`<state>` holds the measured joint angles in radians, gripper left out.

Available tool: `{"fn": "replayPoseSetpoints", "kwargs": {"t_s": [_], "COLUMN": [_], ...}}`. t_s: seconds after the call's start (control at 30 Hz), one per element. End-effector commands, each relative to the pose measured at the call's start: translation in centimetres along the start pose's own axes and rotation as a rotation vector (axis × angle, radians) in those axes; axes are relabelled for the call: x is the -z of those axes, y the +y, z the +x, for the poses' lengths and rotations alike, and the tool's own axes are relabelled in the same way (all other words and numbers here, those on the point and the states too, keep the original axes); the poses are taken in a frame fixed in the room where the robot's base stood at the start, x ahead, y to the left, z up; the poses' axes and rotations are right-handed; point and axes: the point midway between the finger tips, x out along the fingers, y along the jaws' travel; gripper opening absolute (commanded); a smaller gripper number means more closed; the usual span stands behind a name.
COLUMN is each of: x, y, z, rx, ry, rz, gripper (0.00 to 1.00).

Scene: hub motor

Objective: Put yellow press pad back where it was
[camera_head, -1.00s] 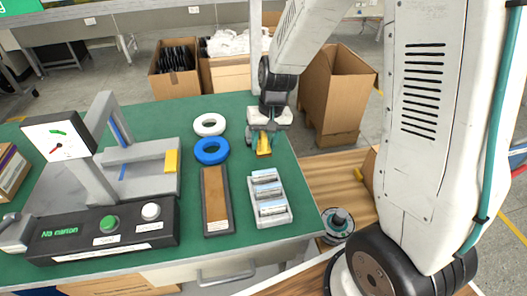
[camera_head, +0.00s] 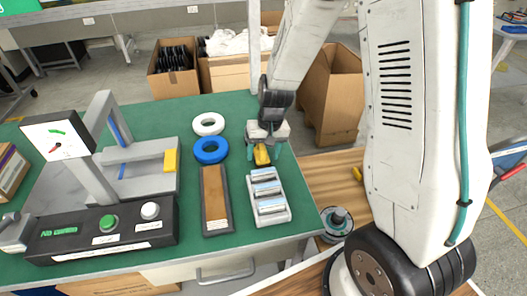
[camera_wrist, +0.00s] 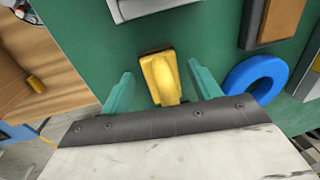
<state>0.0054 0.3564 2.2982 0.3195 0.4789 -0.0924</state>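The yellow press pad (camera_head: 262,155) is on the green table top, just behind the grey tray. It also shows in the wrist view (camera_wrist: 162,76), between the two teal fingers with a gap on each side. My gripper (camera_head: 265,153) is open, pointing down around the pad; in the wrist view the fingers (camera_wrist: 159,80) stand well apart. The press (camera_head: 130,165) is at the left, with a yellow block (camera_head: 171,161) at the right end of its grey part.
The grey tray (camera_head: 287,214) with silver parts lies in front of my gripper. A blue ring (camera_head: 211,142), a white ring (camera_head: 208,118) and a brown-topped block (camera_head: 215,203) lie to its left. Cardboard boxes (camera_head: 330,95) stand beyond the table. A black control box (camera_head: 75,240) is at the front left.

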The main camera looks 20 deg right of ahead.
Motion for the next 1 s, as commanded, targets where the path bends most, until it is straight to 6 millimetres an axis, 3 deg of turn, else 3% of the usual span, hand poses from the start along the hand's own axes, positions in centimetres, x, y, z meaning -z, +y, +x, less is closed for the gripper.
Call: {"fn": "replayPoseSetpoints", "kwargs": {"t_s": [0.27, 0.7, 1.0], "x": [0.1, 0.1, 0.0], "y": [-0.1, 0.0, -0.1], "z": [-1.1, -9.9, -12.3], "rx": [0.001, 0.0, 0.0], "ry": [0.003, 0.004, 0.001], "rz": [-0.001, 0.0, 0.0], "gripper": [0.62, 0.62, 0.62]}}
